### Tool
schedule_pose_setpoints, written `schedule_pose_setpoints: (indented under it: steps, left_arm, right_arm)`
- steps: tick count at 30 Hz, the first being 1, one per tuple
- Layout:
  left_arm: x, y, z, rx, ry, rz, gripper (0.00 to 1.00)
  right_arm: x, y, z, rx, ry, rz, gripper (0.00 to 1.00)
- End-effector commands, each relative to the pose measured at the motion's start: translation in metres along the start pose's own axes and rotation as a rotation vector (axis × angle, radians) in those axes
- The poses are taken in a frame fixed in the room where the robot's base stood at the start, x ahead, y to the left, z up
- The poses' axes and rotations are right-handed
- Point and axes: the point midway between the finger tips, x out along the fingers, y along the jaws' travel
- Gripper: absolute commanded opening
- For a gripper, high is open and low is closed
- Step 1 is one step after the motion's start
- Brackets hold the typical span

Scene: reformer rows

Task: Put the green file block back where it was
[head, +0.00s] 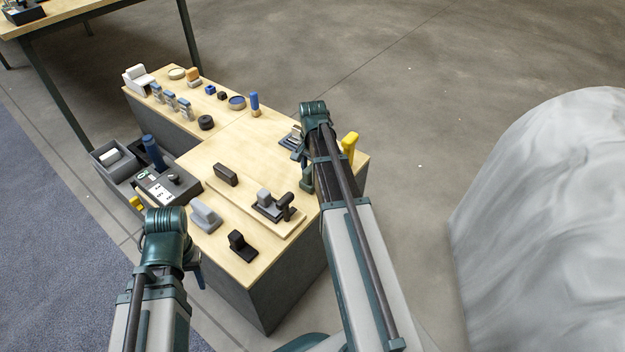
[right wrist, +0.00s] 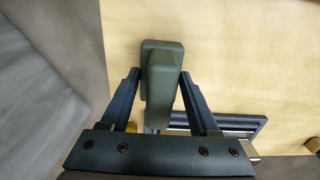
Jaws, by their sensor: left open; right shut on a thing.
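The green file block (right wrist: 160,72) is a dull dark green piece with a wide foot and a narrower grip. In the right wrist view my right gripper (right wrist: 158,76) is shut on its narrower part. In the head view the right gripper (head: 303,163) is over the right side of the wooden table, mostly hidden behind my own arm. I cannot tell whether the block touches the table top. My left gripper (head: 198,276) is open and empty, off the near left edge of the table, partly hidden by its wrist.
A dark slotted holder (head: 290,138) and a yellow piece (head: 350,142) are close to the right gripper. A raised board (head: 238,200) bears dark blocks. A grey block (head: 205,214) and a black block (head: 240,245) stand nearer. Small items line the far left.

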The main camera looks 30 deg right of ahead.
Motion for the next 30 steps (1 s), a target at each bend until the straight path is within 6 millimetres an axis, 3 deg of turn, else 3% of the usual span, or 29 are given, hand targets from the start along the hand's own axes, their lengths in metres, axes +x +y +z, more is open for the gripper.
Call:
schedule_pose_setpoints:
  steps: [12, 13, 18, 30]
  left_arm:
    - [0.0074, 0.0010, -0.0005, 0.002, 0.000, 0.001, 0.50]
    - [0.0072, 0.0010, -0.0005, 0.002, 0.001, 0.001, 0.50]
    - [0.0060, 0.0008, -0.0004, 0.002, 0.000, 0.001, 0.50]
    - [0.0028, 0.0004, -0.0002, 0.001, 0.000, 0.001, 0.50]
  right_arm:
    - [0.0074, -0.0001, 0.0001, 0.000, 0.000, 0.000, 0.10]
    - [0.0072, -0.0001, 0.0001, 0.000, 0.000, 0.000, 0.64]
    - [0.0060, 0.0000, 0.0001, 0.000, 0.000, 0.000, 0.92]
    - [0.0028, 0.0000, 0.0001, 0.000, 0.000, 0.000, 0.92]
